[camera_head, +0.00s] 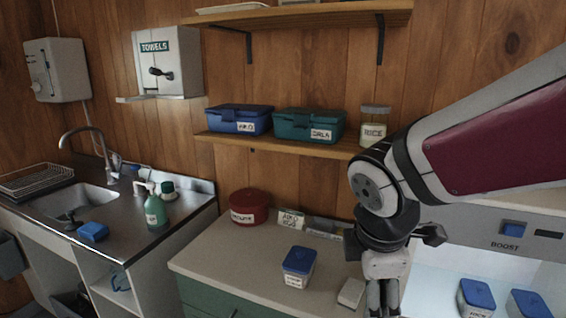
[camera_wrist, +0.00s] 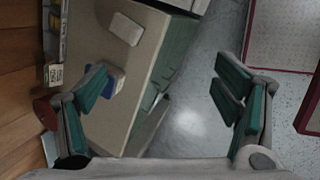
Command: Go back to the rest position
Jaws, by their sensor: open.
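My gripper (camera_head: 382,295) hangs fingers-down at the right end of the pale counter (camera_head: 225,255), in the head view's lower right. In the wrist view my gripper (camera_wrist: 165,88) is wide open, with nothing between its fingers; the counter edge and grey floor show beyond them. A small off-white block (camera_head: 351,293) lies on the counter just left of my gripper; it also shows in the wrist view (camera_wrist: 126,28). A blue-lidded container (camera_head: 298,262) stands farther left; in the wrist view my left-hand finger partly hides it.
A round red tin (camera_head: 249,206) stands at the counter's back. Above, a shelf holds a blue box (camera_head: 238,119), a teal box (camera_head: 309,125) and a rice jar (camera_head: 374,126). More blue-lidded containers (camera_head: 476,294) stand at right beneath the BOOST panel (camera_head: 510,232). The sink (camera_head: 75,200) is left.

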